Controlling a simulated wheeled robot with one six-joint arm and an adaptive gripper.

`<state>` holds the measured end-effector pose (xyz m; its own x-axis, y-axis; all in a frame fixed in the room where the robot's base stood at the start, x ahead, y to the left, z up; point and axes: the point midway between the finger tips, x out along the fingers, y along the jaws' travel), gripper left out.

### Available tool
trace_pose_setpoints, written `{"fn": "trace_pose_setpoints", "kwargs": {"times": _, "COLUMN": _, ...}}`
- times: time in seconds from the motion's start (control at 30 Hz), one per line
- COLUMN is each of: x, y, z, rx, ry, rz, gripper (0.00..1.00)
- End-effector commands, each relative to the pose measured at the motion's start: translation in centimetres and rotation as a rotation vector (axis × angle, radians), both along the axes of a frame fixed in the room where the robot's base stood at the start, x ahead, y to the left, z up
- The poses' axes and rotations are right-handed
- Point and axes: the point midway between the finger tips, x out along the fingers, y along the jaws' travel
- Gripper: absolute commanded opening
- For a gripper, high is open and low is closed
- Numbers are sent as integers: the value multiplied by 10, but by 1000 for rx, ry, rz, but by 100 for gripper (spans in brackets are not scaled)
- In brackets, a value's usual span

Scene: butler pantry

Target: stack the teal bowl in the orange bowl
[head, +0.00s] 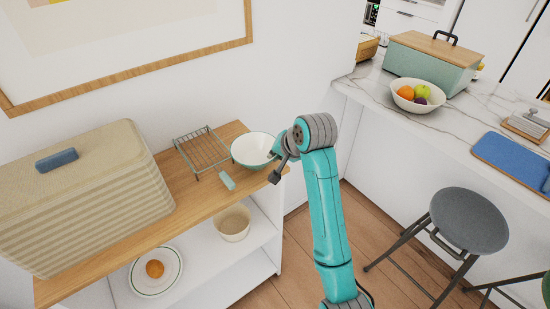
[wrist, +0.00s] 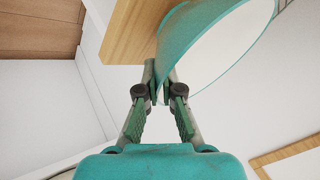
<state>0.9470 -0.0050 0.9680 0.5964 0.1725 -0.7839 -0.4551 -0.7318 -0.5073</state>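The teal bowl (head: 252,148), white inside with a teal rim, is at the right end of the wooden shelf top in the head view. My gripper (head: 277,152) is at its right side, its fingertips partly hidden by my wrist. In the wrist view, my gripper (wrist: 160,85) has its fingers close together with the wall of the teal bowl (wrist: 185,45) between them, shut on it. I cannot tell whether the bowl touches the shelf top. No orange-coloured bowl shows in either view.
A wire rack (head: 203,150) stands left of the bowl, and a large ribbed bread box (head: 85,195) further left. Below are a cream bowl (head: 233,224) and a plate (head: 140,283) with an orange. A counter with a fruit bowl (head: 405,101) and a stool (head: 468,220) are right.

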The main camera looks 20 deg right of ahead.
Motion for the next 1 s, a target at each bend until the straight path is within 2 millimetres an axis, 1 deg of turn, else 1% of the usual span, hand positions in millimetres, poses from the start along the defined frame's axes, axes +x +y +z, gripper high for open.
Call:
{"fn": "trace_pose_setpoints", "kwargs": {"times": 0.03, "x": -1, "y": 0, "z": -8, "rx": 0, "ry": 3, "rz": 0, "gripper": 0}}
{"fn": "trace_pose_setpoints", "kwargs": {"times": 0.1, "x": 0, "y": 0, "z": -14, "rx": 1, "ry": 0, "rz": -1, "gripper": 0}}
{"fn": "trace_pose_setpoints", "kwargs": {"times": 0.4, "x": 0, "y": 0, "z": -15, "rx": 0, "ry": -1, "rz": 0, "gripper": 0}}
{"fn": "trace_pose_setpoints", "kwargs": {"times": 0.47, "x": 0, "y": 0, "z": -16, "rx": 0, "ry": 0, "rz": 0, "gripper": 14}}
{"fn": "trace_pose_setpoints", "kwargs": {"times": 0.5, "x": 0, "y": 0, "z": -16, "rx": 0, "ry": 0, "rz": 0, "gripper": 24}}
{"fn": "trace_pose_setpoints", "kwargs": {"times": 0.53, "x": 0, "y": 0, "z": -16, "rx": 0, "ry": 0, "rz": 0, "gripper": 31}}
{"fn": "trace_pose_setpoints", "kwargs": {"times": 0.83, "x": 0, "y": 0, "z": -15, "rx": 0, "ry": 0, "rz": 0, "gripper": 31}}
{"fn": "trace_pose_setpoints", "kwargs": {"times": 0.93, "x": 2, "y": 0, "z": -11, "rx": 0, "ry": -1, "rz": 0, "gripper": 31}}
{"fn": "trace_pose_setpoints", "kwargs": {"times": 1.0, "x": 5, "y": -1, "z": -5, "rx": 0, "ry": -1, "rz": 0, "gripper": 31}}
